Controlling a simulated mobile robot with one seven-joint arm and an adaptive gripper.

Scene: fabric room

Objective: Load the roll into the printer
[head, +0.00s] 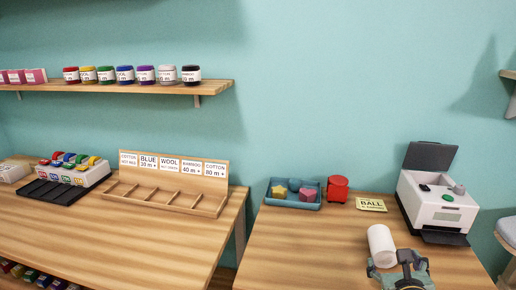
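The white roll (381,245) is at the lower right, over the right table, slightly tilted in the picture. My gripper (392,263) is at the bottom edge, directly against the roll's lower end in this view. Its fingers overlap the roll's lower end, so I cannot tell whether they grip it or stand open beside it. The printer (425,208) is a white box at the right of the table, beyond and right of my gripper. Its dark lid (430,156) stands raised. A grey part and a green button show on its top.
Left of the printer are a label card (371,204), a red container (337,189) and a blue tray (305,205) with several shapes. A second table (120,250) at left holds a wooden rack (205,210). The right table's front left is clear.

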